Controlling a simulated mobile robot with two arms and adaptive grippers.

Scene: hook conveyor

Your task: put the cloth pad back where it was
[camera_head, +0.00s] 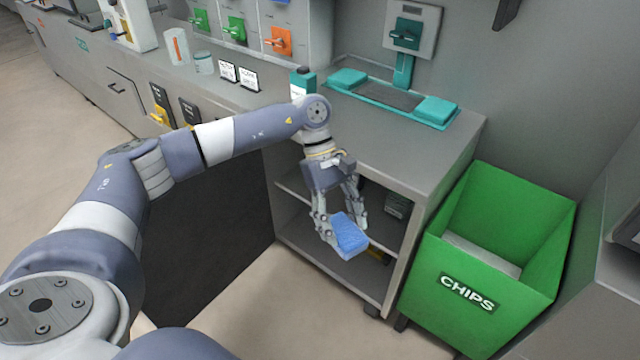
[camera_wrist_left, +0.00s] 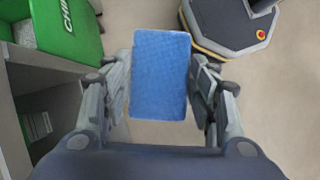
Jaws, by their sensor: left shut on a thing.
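The cloth pad (camera_head: 350,238) is a blue block with rounded corners. My left gripper (camera_head: 340,222) is shut on it and holds it in the air in front of the open shelf unit (camera_head: 385,290). In the left wrist view the pad (camera_wrist_left: 160,75) sits between the two fingers of the gripper (camera_wrist_left: 160,95), one on each long side. The pad's far end sticks out past the fingertips, over the floor. My right gripper is in neither view.
A green bin marked CHIPS (camera_head: 475,290) stands right of the shelf unit. A teal-edged tray (camera_head: 395,100) lies on the counter (camera_head: 390,135). A dark box (camera_head: 397,207) sits inside the unit.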

